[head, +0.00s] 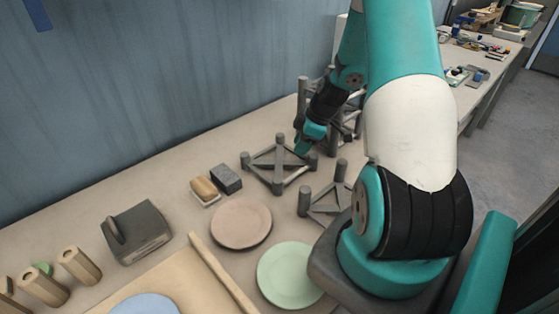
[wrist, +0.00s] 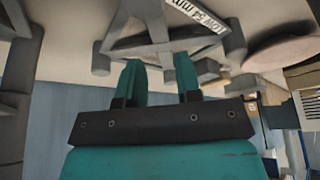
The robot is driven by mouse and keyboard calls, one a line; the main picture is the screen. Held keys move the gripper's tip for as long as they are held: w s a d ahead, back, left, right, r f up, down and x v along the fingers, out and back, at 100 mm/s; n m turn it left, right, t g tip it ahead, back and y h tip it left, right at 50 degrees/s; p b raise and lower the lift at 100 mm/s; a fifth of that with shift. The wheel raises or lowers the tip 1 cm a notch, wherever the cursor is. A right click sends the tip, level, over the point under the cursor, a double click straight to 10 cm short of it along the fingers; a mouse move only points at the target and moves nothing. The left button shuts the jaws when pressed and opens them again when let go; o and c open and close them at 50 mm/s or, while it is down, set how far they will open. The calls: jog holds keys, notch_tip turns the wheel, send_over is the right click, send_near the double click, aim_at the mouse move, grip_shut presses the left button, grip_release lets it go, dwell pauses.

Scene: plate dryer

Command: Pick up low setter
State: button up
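The low setter (head: 280,167) is a grey frame of bars with short round posts at its corners, standing on the bench. In the wrist view the low setter (wrist: 150,44) fills the upper middle, with a white label that appears to read LOW and a size. My gripper (head: 303,149) is at the far right part of this setter, close above its bars. In the wrist view my gripper (wrist: 158,72) has its two teal fingers apart, with part of the grey frame seen beyond and between them. I cannot tell whether the fingers touch it.
A second grey setter (head: 327,206) stands at the front right, partly behind my arm. A taller grey frame (head: 303,90) stands behind my gripper. A pink plate (head: 241,224), a green plate (head: 289,276), a dark block (head: 226,179) and a wooden-topped brush (head: 204,190) lie nearby.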

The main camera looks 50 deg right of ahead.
aim_at(291, 162)
jog(key=p+x, duration=0.1)
jog(key=x, duration=0.6)
jog(key=shift+d+f+p, duration=0.15)
jog(key=shift+f+p, duration=0.1)
jog(key=shift+p, duration=0.15)
grip_shut()
